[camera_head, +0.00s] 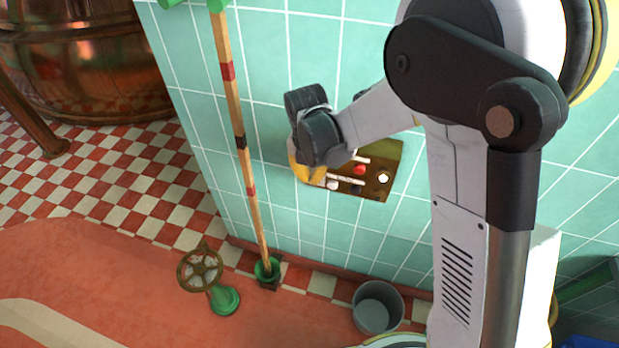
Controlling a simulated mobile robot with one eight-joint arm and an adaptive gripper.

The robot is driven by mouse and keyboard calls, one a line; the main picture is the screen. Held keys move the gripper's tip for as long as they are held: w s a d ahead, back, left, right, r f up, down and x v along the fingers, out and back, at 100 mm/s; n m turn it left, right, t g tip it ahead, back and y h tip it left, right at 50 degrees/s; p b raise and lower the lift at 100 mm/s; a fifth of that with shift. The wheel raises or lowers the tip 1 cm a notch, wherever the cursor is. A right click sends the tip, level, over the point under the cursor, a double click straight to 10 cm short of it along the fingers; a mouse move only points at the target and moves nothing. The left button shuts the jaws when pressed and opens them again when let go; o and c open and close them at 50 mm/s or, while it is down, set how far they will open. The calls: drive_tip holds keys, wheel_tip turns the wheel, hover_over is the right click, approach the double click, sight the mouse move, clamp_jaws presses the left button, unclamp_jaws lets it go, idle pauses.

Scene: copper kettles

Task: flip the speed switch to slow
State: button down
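A brown control panel (375,187) is fixed on the teal tiled wall. It carries a red button (360,169), a white round knob (383,178), another small white knob (332,185) and pale label strips. I cannot tell which part is the speed switch; it may be hidden behind my arm's end. My gripper (308,174) is at the panel's left side, seen from behind and above. Its yellow part covers the panel's left portion. The fingertips are hidden, so I cannot see whether they are open or touching anything.
A wooden pole (239,130) with red and black bands stands along the wall left of the panel. A handwheel valve (200,270) and a grey bucket (377,307) are on the floor below. A copper kettle (95,65) stands at the upper left.

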drive_tip(key=shift+w+d+f+t+h+b, duration=0.1)
drive_tip(key=shift+w+f+t+h+b, duration=0.15)
drive_tip(key=shift+t+b, duration=0.3)
drive_tip(key=shift+w+d+f+t+h+b, duration=0.15)
drive_tip(key=shift+w+f+t+b, duration=0.15)
drive_tip(key=shift+t, duration=0.35)
drive_tip(key=shift+s+a+r, duration=0.1)
drive_tip(key=shift+r, duration=0.2)
